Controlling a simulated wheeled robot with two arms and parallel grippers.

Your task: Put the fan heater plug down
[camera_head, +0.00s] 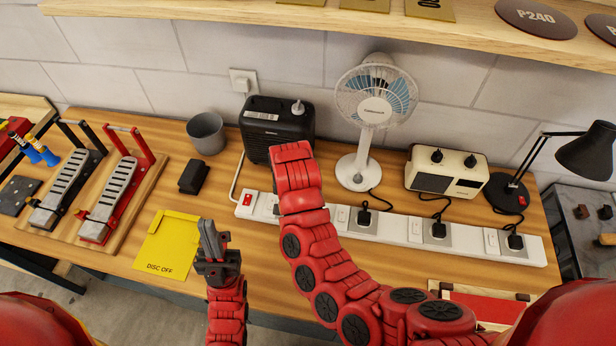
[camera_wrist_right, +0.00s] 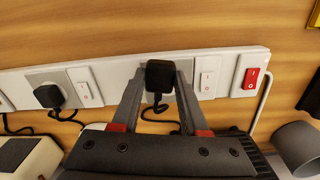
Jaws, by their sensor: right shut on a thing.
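In the right wrist view, my right gripper (camera_wrist_right: 160,82) is shut on a black plug (camera_wrist_right: 160,73), with its dark cord curling down between the fingers. The plug is in front of the white power strip (camera_wrist_right: 222,64), at the socket nearest the red switch (camera_wrist_right: 251,78). I cannot tell whether it touches the strip. In the head view my right arm hides this gripper and plug. The fan heater (camera_head: 262,116) is the black box at the back. My left gripper (camera_head: 211,238) is above the bench beside the yellow mat; its fingers show too edge-on to judge the gap.
The power strip's right part (camera_head: 400,228) holds several black plugs. A white fan (camera_head: 376,98), a cream radio (camera_head: 446,170) and a black lamp (camera_head: 590,150) stand behind it.

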